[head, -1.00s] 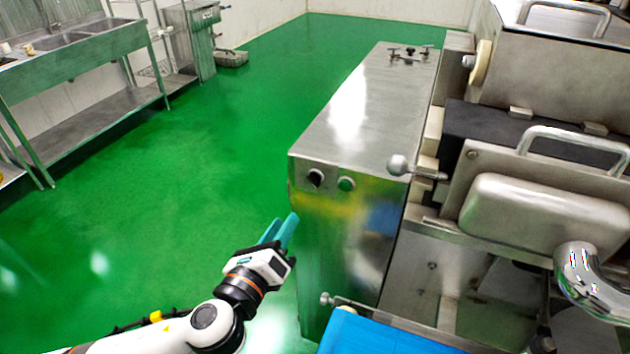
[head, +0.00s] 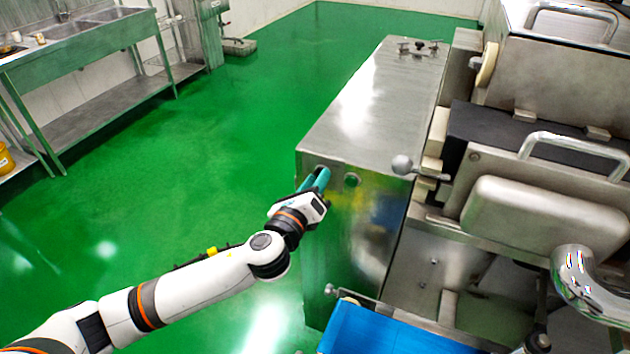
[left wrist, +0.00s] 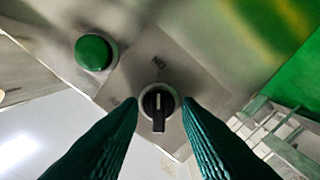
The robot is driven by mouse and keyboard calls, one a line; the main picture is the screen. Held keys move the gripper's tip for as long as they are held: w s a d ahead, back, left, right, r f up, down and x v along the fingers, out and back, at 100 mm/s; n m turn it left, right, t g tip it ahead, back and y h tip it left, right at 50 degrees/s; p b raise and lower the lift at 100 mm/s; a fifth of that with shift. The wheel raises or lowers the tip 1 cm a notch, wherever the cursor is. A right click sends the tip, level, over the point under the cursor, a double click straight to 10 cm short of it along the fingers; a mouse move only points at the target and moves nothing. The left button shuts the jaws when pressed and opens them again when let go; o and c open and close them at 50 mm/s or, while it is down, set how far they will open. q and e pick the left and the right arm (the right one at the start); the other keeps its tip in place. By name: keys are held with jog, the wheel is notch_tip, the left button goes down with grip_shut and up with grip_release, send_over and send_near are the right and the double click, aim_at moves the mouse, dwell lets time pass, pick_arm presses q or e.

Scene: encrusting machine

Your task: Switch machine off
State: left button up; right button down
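The machine's steel cabinet (head: 370,115) stands right of centre in the head view, with its control panel on the near end. A black rotary knob (left wrist: 157,103) with a pale mark sits on that panel in the left wrist view. A green push button (left wrist: 94,52) is beside it, and it also shows in the head view (head: 352,180). My left gripper (head: 320,178) is at the panel, hiding the knob in the head view. Its teal fingers (left wrist: 161,102) are open, one on each side of the knob, with small gaps seen. My right gripper is not in view.
A blue conveyor belt (head: 385,335) lies at the bottom, below the cabinet. The machine's steel housing with a ball-ended lever (head: 402,165) is at the right. Green floor (head: 170,170) is clear on the left, up to a sink bench (head: 75,55).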

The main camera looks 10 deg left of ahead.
pick_arm(q)
grip_shut()
jog(key=n, duration=1.8)
jog(key=shift+p, duration=0.4)
jog(key=shift+f, duration=0.1)
dwell(0.4)
